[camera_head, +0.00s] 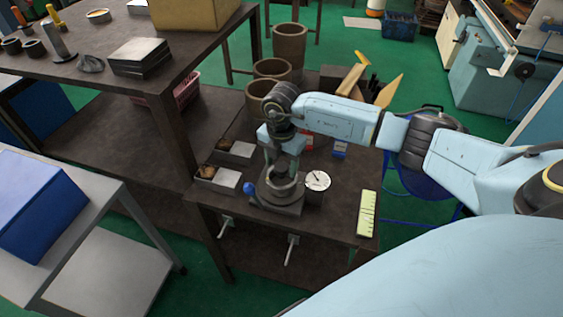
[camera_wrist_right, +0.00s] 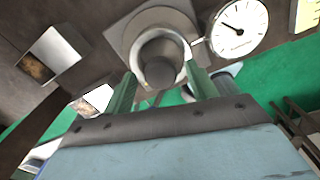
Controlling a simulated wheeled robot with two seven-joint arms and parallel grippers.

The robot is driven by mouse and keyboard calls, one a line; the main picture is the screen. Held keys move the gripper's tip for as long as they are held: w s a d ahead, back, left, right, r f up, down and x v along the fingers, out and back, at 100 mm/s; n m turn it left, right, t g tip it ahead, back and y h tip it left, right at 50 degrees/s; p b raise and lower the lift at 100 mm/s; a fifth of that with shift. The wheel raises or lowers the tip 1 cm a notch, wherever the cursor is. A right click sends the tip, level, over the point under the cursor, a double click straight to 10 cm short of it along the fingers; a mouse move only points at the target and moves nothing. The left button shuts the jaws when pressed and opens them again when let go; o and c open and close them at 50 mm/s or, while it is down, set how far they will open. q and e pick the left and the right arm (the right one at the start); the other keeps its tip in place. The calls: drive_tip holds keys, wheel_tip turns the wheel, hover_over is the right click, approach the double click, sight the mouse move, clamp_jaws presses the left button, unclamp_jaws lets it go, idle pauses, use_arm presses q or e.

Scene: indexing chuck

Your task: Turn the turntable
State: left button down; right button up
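The turntable (camera_head: 283,202) is a dark round unit with a lighter ring on a square base, on the small brown table. In the right wrist view its pale ring (camera_wrist_right: 139,30) surrounds a dark round centre piece (camera_wrist_right: 160,72). My right gripper (camera_head: 282,168) points down just above the turntable. In the wrist view the two fingers of my right gripper (camera_wrist_right: 164,86) stand wide apart, one on each side of the centre piece, with gaps showing. I cannot tell whether they touch the ring. My left gripper is not in view.
A white dial gauge (camera_head: 318,180) stands close right of the turntable, and a blue ball knob (camera_head: 250,188) close left. Two small trays (camera_head: 225,181) sit further left. A yellow-green scale (camera_head: 367,213) lies near the right edge. Brown pots (camera_head: 290,45) stand behind.

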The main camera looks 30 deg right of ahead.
wheel_tip(320, 180, up, 13)
drive_tip(key=shift+r, duration=0.2)
idle(0.5)
idle(0.4)
